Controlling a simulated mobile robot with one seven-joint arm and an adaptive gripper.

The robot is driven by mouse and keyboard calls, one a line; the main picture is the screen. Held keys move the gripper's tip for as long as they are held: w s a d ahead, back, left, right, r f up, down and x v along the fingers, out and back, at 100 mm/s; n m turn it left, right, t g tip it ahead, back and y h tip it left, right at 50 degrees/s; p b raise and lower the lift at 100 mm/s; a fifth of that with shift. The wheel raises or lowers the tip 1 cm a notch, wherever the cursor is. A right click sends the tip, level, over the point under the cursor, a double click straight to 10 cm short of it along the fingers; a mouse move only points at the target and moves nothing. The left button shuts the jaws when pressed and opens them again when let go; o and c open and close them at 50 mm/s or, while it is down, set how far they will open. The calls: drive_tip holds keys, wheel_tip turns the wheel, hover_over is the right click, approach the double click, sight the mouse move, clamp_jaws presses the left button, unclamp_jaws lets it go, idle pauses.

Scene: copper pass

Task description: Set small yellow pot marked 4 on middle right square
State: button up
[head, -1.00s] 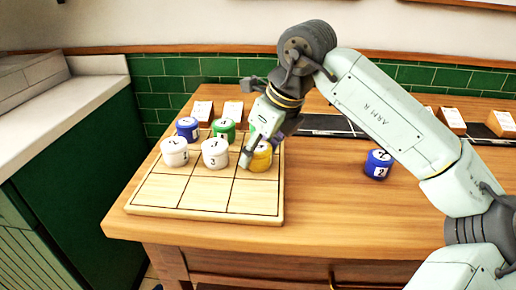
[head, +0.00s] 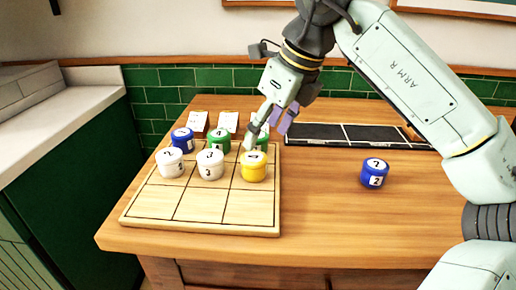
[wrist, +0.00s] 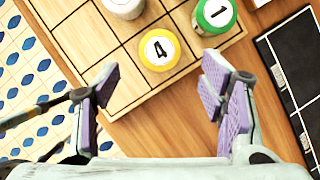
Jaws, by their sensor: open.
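The small yellow pot marked 4 (head: 253,167) stands upright on the middle right square of the wooden grid board (head: 250,208). In the wrist view its white lid with the 4 (wrist: 159,48) shows clearly. My gripper (head: 268,128) is above and behind the pot in the head view, apart from it. In the wrist view the gripper (wrist: 160,82) has its purple-padded fingers spread wide, with nothing between them.
White pots (head: 170,162) (head: 210,164) fill the rest of the middle row. Blue (head: 182,141) and green (head: 218,141) pots stand behind; another green pot (wrist: 215,14) is back right. The front row is empty. A blue pot (head: 375,173) stands right of the board.

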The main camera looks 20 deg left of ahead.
drive_tip(key=shift+v, duration=1.75)
drive_tip(key=shift+o, duration=0.5)
drive_tip(key=shift+d, duration=0.1)
